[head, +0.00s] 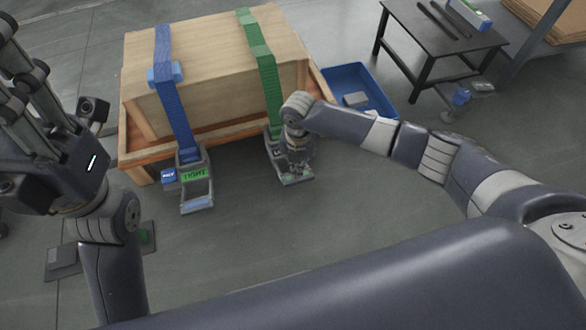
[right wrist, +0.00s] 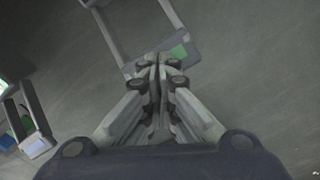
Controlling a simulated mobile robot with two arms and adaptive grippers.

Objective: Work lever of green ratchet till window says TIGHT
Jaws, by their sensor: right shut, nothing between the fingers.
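The green ratchet (head: 276,146) hangs at the lower end of the green strap (head: 259,52) on the crate's front right. Its grey lever (head: 296,179) points down and forward. My right gripper (head: 297,160) is over it and hides part of it; I cannot read its window. In the right wrist view, my right gripper (right wrist: 161,66) is shut and empty, its tips at the bar of the grey lever frame (right wrist: 125,38) with a green patch; contact is unclear. My left gripper (head: 20,60) is raised at the left, its tips cut off.
The blue ratchet (head: 197,194) on the blue strap (head: 177,105) shows a green window reading TIGHT. Both straps cross a wooden crate (head: 215,70). A blue bin (head: 372,78) and black table (head: 440,40) stand to the right.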

